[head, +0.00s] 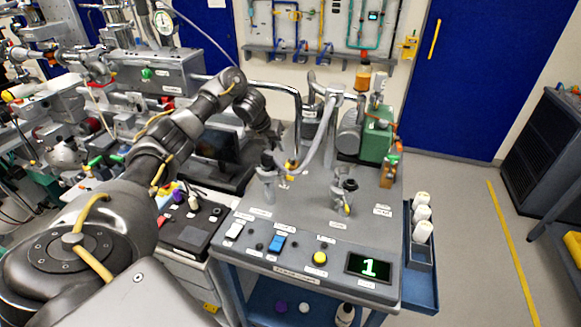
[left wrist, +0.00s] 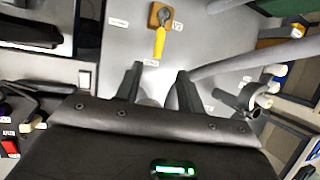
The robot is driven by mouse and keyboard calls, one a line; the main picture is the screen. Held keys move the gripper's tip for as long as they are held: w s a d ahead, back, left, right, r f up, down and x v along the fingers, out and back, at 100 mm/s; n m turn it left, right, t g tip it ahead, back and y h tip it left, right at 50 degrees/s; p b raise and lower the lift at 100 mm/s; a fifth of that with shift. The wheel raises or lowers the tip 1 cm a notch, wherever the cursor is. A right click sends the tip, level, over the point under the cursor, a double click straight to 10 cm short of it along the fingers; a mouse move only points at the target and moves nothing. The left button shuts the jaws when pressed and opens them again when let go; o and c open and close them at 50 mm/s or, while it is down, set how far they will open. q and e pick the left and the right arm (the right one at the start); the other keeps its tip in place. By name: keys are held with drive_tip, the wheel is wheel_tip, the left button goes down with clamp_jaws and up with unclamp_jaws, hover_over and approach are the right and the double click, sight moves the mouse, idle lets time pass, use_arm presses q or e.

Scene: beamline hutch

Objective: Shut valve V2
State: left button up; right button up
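Valve V2 shows in the left wrist view as a brass-coloured square body with a yellow lever (left wrist: 160,40), beside a label reading V2. The lever points from the body toward my gripper. In the head view a small yellow part, apparently this lever (head: 289,166), sits on the grey bench top by the pipes. My left gripper (left wrist: 160,80) is open, its two dark fingers apart, with the lever beyond the tips and nothing between them. In the head view my left gripper (head: 272,137) is above and behind the valve, partly blending with the dark background. My right gripper is not in view.
A grey hose (head: 321,140) and metal pipes rise close to the valve. A green pump unit (head: 378,133) stands at right. The front panel has a blue switch (head: 277,243), a yellow button (head: 320,258) and a display (head: 369,267) reading 1. White bottles (head: 421,214) sit in a side rack.

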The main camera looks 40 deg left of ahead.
sight(286, 166)
use_arm(q)
drive_tip(key=x, duration=1.2)
drive_tip(key=shift+a+f, duration=0.1)
clamp_jaws()
